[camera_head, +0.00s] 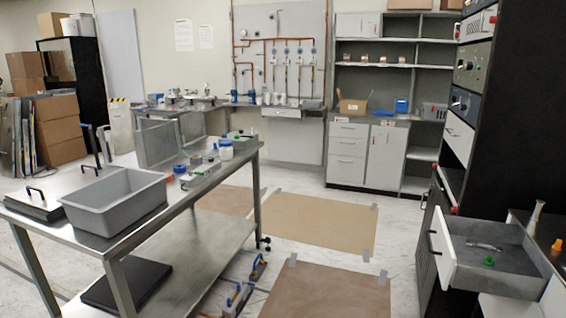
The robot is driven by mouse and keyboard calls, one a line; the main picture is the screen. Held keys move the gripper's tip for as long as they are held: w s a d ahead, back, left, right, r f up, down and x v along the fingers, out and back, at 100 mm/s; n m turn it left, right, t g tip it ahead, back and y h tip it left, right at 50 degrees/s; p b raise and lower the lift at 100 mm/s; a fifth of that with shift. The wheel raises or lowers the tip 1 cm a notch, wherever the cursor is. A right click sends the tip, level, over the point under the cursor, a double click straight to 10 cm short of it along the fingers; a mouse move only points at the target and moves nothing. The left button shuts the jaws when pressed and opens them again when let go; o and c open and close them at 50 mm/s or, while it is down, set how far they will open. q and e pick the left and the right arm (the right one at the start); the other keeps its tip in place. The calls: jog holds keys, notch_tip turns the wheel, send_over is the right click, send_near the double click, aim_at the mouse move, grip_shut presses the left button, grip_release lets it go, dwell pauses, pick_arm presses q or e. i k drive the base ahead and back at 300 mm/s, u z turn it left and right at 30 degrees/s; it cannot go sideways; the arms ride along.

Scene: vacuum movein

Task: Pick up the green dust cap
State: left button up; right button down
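A small green cap (488,261) lies on the floor of the open grey drawer (500,277) at the lower right. A grey curved item (484,246) lies behind it in the drawer. The drawer has a white front with a dark handle on its left side. Neither of my grippers shows in the head view.
A small orange item (557,244) and a pale tapered object (536,216) stand on the dark counter right of the drawer. A tall black equipment rack (497,110) rises behind it. A metal table (185,200) with a grey bin (115,200) stands left. Brown mats cover the floor between.

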aim_at(489, 262)
jog(key=z, duration=1.35)
